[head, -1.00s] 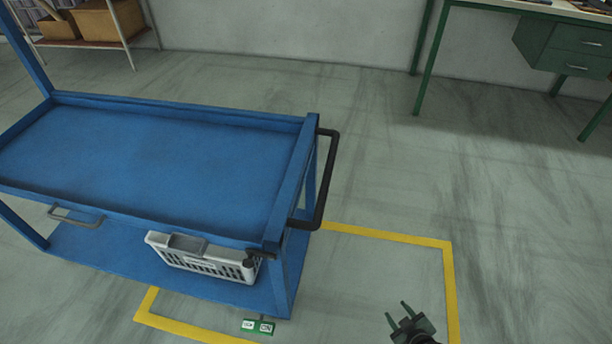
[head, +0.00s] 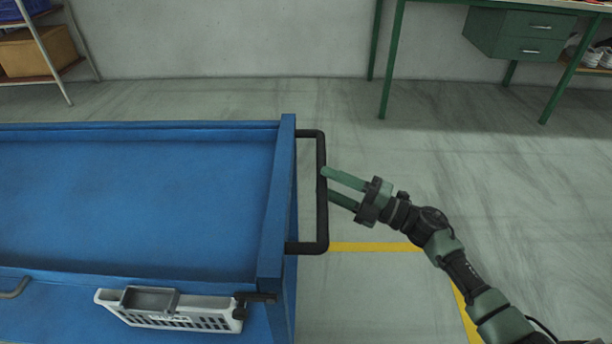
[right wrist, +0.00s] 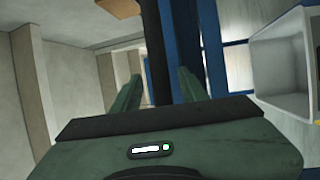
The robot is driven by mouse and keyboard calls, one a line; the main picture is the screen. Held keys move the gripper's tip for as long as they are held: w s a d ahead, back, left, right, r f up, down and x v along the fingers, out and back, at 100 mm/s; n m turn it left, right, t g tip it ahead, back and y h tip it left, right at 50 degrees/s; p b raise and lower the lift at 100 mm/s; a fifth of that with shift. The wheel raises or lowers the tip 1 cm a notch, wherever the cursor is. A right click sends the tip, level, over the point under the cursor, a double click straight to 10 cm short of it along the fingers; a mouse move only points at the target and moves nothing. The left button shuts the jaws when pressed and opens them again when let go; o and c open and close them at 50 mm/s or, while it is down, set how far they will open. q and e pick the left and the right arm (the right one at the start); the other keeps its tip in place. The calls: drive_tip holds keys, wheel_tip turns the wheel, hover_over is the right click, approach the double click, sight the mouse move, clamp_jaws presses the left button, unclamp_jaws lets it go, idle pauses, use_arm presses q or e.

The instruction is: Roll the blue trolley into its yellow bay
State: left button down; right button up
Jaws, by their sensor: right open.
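The blue trolley (head: 130,200) fills the left of the head view, with a black bar handle (head: 321,220) on its right end. Yellow floor lines of the bay (head: 375,247) show to the right of the trolley and run behind my right arm. My right gripper (head: 328,183) is open at the handle, its fingertips pointing left at the upright bar. In the right wrist view the dark handle bar (right wrist: 156,50) shows between the two fingers; contact cannot be told. The trolley's blue frame (right wrist: 213,50) stands beyond. My left gripper is out of view.
A green desk (head: 520,45) and a shelf with boxes (head: 45,55) stand at the back. The floor right of the handle is clear.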

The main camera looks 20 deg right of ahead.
drive_tip(key=x, duration=0.5)
drive_tip(key=shift+w+a, duration=0.15)
clamp_jaws()
drive_tip(key=shift+f, duration=0.1)
idle(1.2)
